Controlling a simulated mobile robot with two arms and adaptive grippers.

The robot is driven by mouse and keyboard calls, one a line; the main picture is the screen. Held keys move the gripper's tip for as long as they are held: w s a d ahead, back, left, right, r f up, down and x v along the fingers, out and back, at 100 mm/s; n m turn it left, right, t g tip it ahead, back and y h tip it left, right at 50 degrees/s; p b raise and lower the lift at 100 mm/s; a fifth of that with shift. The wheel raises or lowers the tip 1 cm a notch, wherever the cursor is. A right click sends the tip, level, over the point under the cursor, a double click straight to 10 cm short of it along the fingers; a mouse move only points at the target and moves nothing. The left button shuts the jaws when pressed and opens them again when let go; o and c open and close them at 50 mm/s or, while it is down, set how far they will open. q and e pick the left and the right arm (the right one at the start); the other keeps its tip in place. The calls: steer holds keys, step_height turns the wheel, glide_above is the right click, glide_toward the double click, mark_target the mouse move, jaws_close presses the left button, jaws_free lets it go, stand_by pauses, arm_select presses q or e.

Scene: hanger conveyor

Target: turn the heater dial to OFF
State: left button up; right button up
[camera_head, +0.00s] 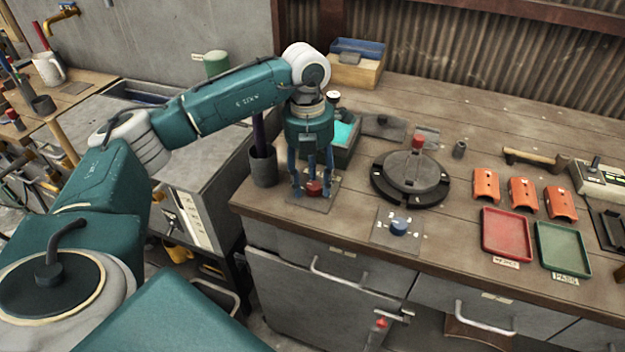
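A red dial (314,188) sits on a small square plate (322,203) near the bench's left front edge. A blue dial (398,227) sits on a lighter, marked plate (384,238) to its right. I cannot read the markings on either plate, so I cannot tell from labels which is the heater dial. My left gripper (312,187) points down over the red dial, with its fingers apart on either side of it. A small gap seems to show between fingers and dial. My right gripper is not in view.
A dark cup (263,166) holding a rod stands close left of my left gripper. A round turntable (411,178) with a red knob is to the right. Orange parts (523,195), a red tray (507,234) and a green tray (563,249) lie farther right.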

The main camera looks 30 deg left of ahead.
mark_target(310, 184)
arm_select(q)
steer(key=shift+w+r, duration=0.1)
steer(key=shift+r, duration=0.35)
step_height(310, 184, up, 11)
steer(key=shift+a, duration=0.3)
stand_by(0.3)
